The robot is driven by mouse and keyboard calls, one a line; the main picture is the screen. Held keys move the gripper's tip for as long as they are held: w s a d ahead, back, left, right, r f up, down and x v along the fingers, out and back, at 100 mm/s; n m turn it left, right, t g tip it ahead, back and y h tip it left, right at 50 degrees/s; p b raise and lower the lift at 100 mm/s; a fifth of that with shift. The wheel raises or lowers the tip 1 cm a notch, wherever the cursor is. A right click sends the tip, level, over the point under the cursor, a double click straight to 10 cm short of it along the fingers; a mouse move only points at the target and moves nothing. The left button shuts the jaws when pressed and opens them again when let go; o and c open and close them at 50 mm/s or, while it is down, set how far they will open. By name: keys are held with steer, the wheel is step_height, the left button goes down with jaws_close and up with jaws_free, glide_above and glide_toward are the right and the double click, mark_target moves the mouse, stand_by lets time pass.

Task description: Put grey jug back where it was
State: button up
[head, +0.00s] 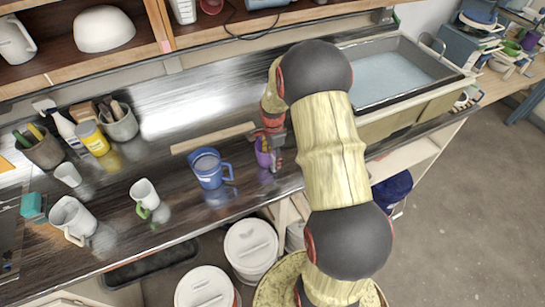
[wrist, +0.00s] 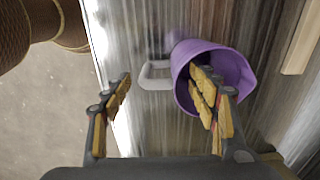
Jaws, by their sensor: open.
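A purple jug (wrist: 225,62) with a pale grey handle (wrist: 155,76) is by my gripper (wrist: 160,105) in the wrist view. My gripper is open. One finger lies over the jug's mouth, the other to the left beyond the handle; I cannot tell whether either touches. In the head view the purple jug (head: 264,152) is partly hidden by my gripper (head: 274,150) near the counter's front edge. A large pale grey-white jug (head: 72,218) stands at the counter's left. No other plainly grey jug shows, so I cannot tell which is the grey jug.
A blue jug (head: 209,171) stands left of my gripper. A small white cup with a green handle (head: 144,193) is further left. A wooden strip (head: 212,138) lies behind the blue jug. A sink (head: 395,75) is at the right. Lidded white buckets (head: 250,245) stand below the counter.

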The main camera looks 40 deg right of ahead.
steer(key=s+a+r+n+t, duration=0.1)
steer(key=a+r+n, duration=0.15)
steer(key=r, duration=0.75)
steer(key=s+a+r+n, duration=0.15)
steer(key=a+r, duration=0.25)
steer(key=r, duration=0.6)
steer(key=s+a+r+n+t, duration=0.2)
steer(key=s+a+r+n, duration=0.4)
steer(key=s+a+n, duration=0.2)
steer(key=s+a+r+n+t, duration=0.2)
steer(key=s+a+r+n, duration=0.4)
steer(key=s+a+n, duration=0.2)
steer(key=s+a, duration=0.2)
steer(key=a, duration=0.1)
steer(key=shift+r+n, duration=0.3)
steer(key=shift+n, duration=0.1)
step_height(320, 180, down, 13)
steer(key=b, duration=1.2)
steer(key=shift+r, duration=0.2)
